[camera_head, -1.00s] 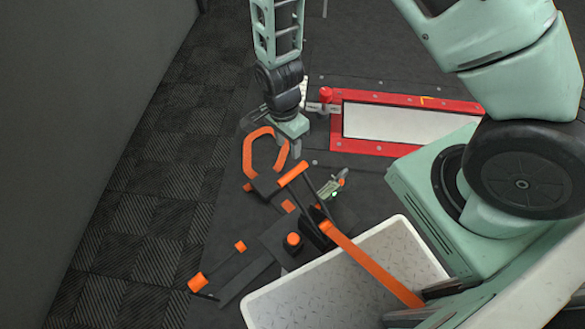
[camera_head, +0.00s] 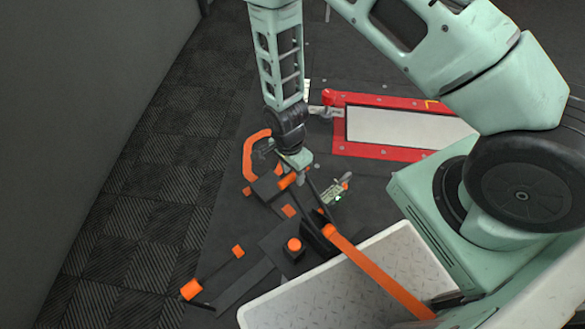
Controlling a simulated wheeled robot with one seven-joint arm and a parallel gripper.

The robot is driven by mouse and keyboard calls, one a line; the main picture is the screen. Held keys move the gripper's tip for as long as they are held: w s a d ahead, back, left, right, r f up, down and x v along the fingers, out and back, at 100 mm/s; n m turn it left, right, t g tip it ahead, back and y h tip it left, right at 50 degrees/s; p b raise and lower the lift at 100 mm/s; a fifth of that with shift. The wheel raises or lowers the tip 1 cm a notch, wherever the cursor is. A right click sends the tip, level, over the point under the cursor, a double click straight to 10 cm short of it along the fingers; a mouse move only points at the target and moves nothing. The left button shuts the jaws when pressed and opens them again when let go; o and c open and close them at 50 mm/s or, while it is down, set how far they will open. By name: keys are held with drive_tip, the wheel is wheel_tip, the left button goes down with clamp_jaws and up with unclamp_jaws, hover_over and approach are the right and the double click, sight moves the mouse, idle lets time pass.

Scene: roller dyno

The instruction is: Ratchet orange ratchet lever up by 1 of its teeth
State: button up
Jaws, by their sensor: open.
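The ratchet lever shows as an orange crossbar grip (camera_head: 287,181) with dark arms running down to a black ratchet body (camera_head: 317,232) in the head view. A long orange strap (camera_head: 380,272) runs from that body to the lower right. My gripper (camera_head: 286,169) is open and points down at the grip, covering part of it. I cannot tell whether its fingers touch the grip or are on both sides of it. The lever's far end is partly hidden behind the gripper.
An orange U-shaped handle (camera_head: 252,158) stands just left of my gripper. An orange knob (camera_head: 294,245), a rod with an orange end (camera_head: 191,289) and a small green-lit device (camera_head: 334,193) are close by. A red-framed white panel (camera_head: 385,154) lies behind. Patterned floor on the left is clear.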

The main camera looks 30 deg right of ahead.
clamp_jaws()
drive_tip(key=w+a+f+g+h+b, duration=0.1)
drive_tip(key=w+f+g+b, duration=0.2)
drive_tip(key=w+f, duration=0.3)
drive_tip(key=shift+a+f+g+b, duration=0.3)
drive_tip(key=shift+f+g+b, duration=0.15)
drive_tip(key=shift+f, duration=1.35)
unclamp_jaws()
drive_tip(key=shift+f, duration=0.15)
drive_tip(key=p+v, duration=0.5)
drive_tip(key=v, duration=1.2)
drive_tip(key=shift+w+r, duration=0.2)
drive_tip(key=shift+r, duration=0.05)
